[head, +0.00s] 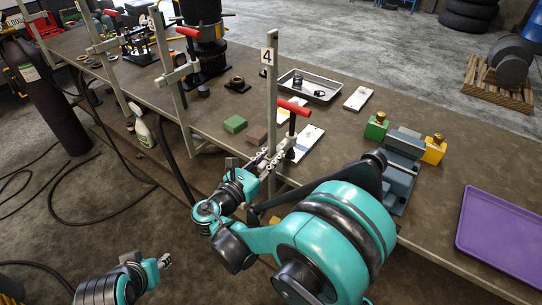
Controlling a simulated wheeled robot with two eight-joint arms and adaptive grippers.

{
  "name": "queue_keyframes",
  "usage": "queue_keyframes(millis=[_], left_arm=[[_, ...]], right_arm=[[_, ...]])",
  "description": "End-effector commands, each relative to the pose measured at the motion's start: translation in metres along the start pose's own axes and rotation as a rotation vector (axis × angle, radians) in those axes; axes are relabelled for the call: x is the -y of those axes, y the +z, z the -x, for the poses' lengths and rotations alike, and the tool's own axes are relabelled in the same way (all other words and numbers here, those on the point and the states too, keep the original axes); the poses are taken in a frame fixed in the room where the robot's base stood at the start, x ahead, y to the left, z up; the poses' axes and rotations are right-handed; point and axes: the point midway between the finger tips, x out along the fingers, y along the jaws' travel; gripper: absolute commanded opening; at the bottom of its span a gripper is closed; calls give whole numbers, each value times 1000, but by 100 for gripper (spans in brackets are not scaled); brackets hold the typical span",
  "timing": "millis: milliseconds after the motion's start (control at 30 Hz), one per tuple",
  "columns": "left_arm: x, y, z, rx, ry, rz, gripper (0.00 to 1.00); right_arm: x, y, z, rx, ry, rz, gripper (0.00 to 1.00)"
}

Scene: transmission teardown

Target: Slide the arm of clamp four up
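Clamp four is an upright grey bar (271,105) at the table's front edge, with a white plate marked "4" (267,57) near its top. Its sliding arm (286,148) sits low on the bar, close to table height, and carries a screw with a red handle (293,107). My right gripper (262,163) is at the bar, level with the sliding arm and touching or very near it. Its fingers are small and overlap the clamp, so their grip is unclear. My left gripper (165,261) is low at the left, off the table, away from the clamp.
Other clamps with red handles (187,32) stand along the edge at left. A blue-grey vise (402,155) and purple tray (505,230) are at right.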

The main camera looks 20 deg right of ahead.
Motion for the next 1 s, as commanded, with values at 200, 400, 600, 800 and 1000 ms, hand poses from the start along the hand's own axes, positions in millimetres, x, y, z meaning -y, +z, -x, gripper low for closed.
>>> queue_keyframes(millis=[200, 400, 600, 800, 1000], left_arm=[[0, 0, 0, 0, 0, 0, 40], [0, -14, 20, 0, 0, 0, 40], [0, -37, 51, 0, 0, 0, 40], [0, -50, 70, 0, 0, 0, 40], [0, -51, 72, 0, 0, 0, 40]], right_arm=[[0, 1, 0, 0, 0, 0, 0], [0, 33, 0, 2, 0, 0, 0], [0, 87, 0, 6, 0, 1, 0], [0, 120, 0, 6, 0, 1, 0], [-1, 125, 0, 6, 0, 1, 0]])
